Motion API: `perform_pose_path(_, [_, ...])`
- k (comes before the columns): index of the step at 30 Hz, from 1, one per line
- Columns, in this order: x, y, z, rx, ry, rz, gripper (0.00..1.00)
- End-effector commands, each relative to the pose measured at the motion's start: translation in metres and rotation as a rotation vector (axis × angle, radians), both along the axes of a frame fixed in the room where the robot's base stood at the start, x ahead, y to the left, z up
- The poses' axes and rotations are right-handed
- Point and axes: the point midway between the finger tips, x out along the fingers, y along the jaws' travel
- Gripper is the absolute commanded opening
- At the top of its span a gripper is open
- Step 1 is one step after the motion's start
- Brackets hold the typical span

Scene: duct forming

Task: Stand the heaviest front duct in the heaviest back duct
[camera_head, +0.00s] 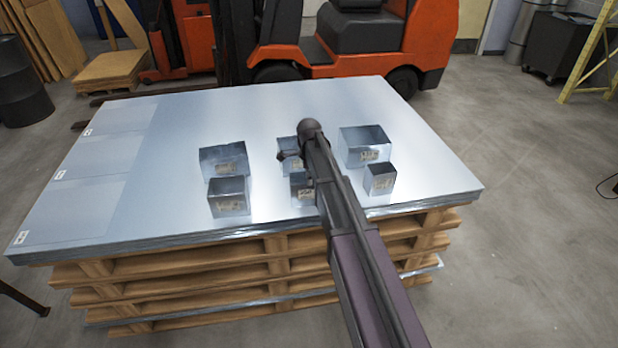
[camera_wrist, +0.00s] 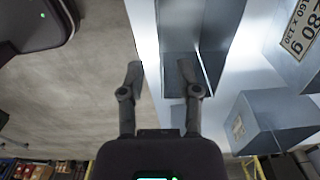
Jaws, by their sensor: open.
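Three front ducts stand on the sheet stack: left (camera_head: 229,204), middle (camera_head: 301,190) and right (camera_head: 380,180). Behind them stand the left back duct (camera_head: 222,163), middle back duct (camera_head: 286,148) and right back duct (camera_head: 364,150). All are open-topped grey metal with paper labels, too small to read here. My arm partly covers both middle ducts. In the wrist view my gripper (camera_wrist: 160,76) is open, with nothing held between its fingers. A duct (camera_wrist: 202,28) lies ahead of the right finger; I cannot tell if they touch.
The ducts stand on a stack of metal sheets (camera_head: 150,150) over wooden pallets (camera_head: 190,275). Its left part is clear. Another box-shaped duct (camera_wrist: 275,122) shows at right in the wrist view. An orange forklift (camera_head: 430,45) stands behind the stack.

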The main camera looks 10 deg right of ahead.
Motion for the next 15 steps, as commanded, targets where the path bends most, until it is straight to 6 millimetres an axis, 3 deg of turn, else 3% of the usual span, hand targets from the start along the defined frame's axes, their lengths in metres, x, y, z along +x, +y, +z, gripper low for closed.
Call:
perform_pose_path(1, [0.000,0.000,-0.009,0.000,0.000,0.000,0.43])
perform_pose_path(6, [0.000,0.000,-0.019,0.000,0.000,0.000,0.43])
perform_pose_path(15, [0.000,0.000,-0.023,0.000,0.000,0.000,0.43])
